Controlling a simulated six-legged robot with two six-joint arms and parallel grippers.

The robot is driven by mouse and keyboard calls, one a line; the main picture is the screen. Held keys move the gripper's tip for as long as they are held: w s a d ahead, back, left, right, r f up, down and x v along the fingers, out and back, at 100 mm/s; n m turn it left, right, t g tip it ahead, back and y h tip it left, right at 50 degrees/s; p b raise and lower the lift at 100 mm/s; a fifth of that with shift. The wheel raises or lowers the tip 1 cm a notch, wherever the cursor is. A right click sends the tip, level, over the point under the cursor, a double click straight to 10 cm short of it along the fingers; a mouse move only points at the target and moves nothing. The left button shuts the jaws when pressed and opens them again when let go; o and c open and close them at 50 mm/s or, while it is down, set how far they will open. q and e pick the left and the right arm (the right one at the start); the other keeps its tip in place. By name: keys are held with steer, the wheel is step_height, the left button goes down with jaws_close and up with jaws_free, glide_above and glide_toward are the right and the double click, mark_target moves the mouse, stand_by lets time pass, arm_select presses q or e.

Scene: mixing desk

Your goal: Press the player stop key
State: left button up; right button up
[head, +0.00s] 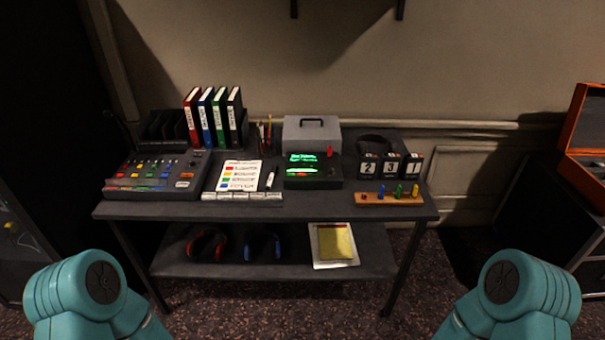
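A dark box with a lit green screen (302,159) stands at the middle of the desk, in front of a grey case. It looks like the player. Small keys seem to sit along its front, too small to tell which is the stop key. A small red piece (330,151) shows at its upper right. A mixing console (155,174) with coloured buttons and faders is at the desk's left. My two teal arms show at the lower left and lower right corners, well apart from the desk. Neither gripper is in view.
On the dark desk (290,209) are several binders (220,114), a pen holder (264,135), a colour-coded sheet (240,175), a grey case (312,132), number blocks (390,166) and a wooden peg strip (388,199). Headphones and a yellow pad (336,243) lie on the lower shelf.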

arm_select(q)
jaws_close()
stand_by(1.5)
